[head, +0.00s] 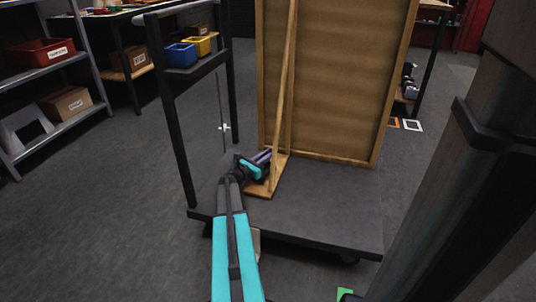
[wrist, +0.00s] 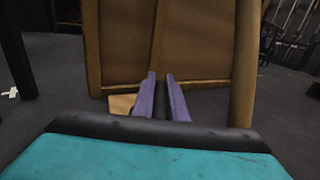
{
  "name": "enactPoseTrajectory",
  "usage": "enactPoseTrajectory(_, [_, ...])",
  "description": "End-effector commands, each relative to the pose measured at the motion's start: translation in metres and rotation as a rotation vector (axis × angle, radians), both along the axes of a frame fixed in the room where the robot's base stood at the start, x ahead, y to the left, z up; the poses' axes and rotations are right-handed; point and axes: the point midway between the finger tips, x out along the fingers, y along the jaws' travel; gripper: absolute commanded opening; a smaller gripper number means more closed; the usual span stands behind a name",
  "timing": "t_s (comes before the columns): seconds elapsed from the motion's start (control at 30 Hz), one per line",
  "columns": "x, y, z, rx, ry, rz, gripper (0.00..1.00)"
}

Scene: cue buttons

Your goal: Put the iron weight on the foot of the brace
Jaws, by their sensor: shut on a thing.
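A wooden brace (head: 284,90) leans against a framed wooden panel (head: 340,80) on a dark cart deck (head: 325,215). The brace's flat wooden foot (head: 262,189) lies on the deck. My gripper (head: 264,156) reaches in from the front, at the left edge of the foot and close above it. In the wrist view, the purple fingers (wrist: 161,78) are shut on a dark thing, the iron weight (wrist: 160,104), seen only as a dark strip between them. A pale piece of the foot (wrist: 122,103) shows left of the fingers. I cannot tell whether the weight touches the foot.
The cart's black upright frame (head: 174,130) stands left of my arm, with a shelf holding a blue bin (head: 180,55) and a yellow bin (head: 197,46). Grey shelving (head: 70,65) is at far left. A dark post (head: 455,170) fills the right side. The deck's right part is clear.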

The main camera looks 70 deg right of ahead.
Motion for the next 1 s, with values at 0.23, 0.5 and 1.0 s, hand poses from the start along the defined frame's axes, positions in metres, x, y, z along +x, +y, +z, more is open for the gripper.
enactPoseTrajectory(0.23, [0.000,-0.001,-0.017,-0.008,0.005,-0.002,0.00])
enactPoseTrajectory(0.5, [-0.001,-0.001,-0.018,-0.008,0.004,-0.002,0.00])
enactPoseTrajectory(1.0, [-0.002,-0.001,-0.025,0.000,0.001,-0.002,0.31])
